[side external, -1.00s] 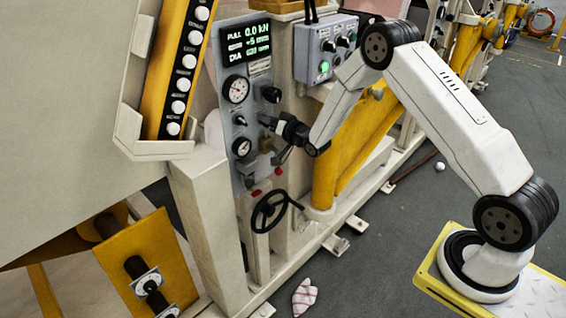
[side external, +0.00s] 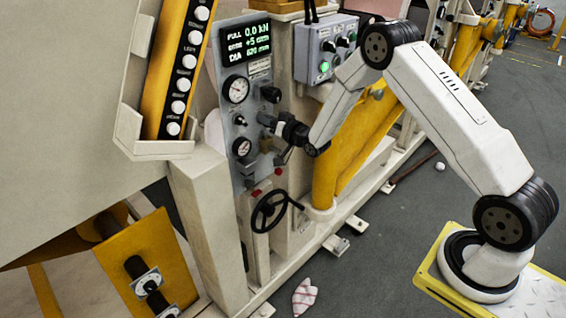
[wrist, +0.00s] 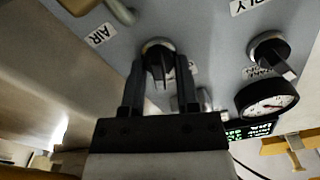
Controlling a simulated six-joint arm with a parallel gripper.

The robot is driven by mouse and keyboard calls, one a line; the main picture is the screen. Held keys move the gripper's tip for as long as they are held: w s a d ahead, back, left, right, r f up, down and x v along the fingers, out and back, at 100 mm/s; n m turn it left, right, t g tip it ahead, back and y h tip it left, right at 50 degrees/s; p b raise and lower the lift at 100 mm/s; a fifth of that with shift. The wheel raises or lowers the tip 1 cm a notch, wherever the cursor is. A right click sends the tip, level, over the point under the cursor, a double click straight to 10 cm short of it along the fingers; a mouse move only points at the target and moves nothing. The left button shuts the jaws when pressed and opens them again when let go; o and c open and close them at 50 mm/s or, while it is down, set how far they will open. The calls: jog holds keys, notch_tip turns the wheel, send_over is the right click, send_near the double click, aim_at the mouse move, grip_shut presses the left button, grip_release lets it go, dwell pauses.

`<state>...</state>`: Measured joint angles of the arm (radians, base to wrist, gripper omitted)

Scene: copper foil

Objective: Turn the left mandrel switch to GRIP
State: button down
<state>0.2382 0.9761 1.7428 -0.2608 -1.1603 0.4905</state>
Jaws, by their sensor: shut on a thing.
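The grey control panel (side external: 229,112) carries two switches in its middle row. A black-handled switch (side external: 239,120) is on the left of the row and also shows in the wrist view (wrist: 270,52), free of my gripper. My gripper (side external: 267,121) is at the right-hand switch, its dark body beside the panel face. In the wrist view my gripper's two fingers (wrist: 160,72) stand on either side of that right-hand switch knob (wrist: 157,50), shut on it. The labels on both switches are partly hidden or too blurred to read, and the knob's setting is unclear.
Two round gauges (side external: 236,89) (side external: 242,147) and a black knob (side external: 270,93) sit close by. A lit display (side external: 247,43) is above, a handwheel (side external: 270,210) below. A grey button box (side external: 325,50) and yellow strut (side external: 325,165) stand on the right.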

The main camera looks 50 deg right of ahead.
jog(key=n, duration=0.5)
jog(key=shift+a+r, duration=0.1)
jog(key=shift+a, duration=0.1)
jog(key=n, duration=0.5)
jog(key=shift+a, duration=0.15)
jog(key=shift+n, duration=0.3)
jog(key=c, duration=0.7)
grip_release()
jog(key=shift+s, duration=0.15)
jog(key=s, duration=0.7)
jog(key=shift+s, duration=0.25)
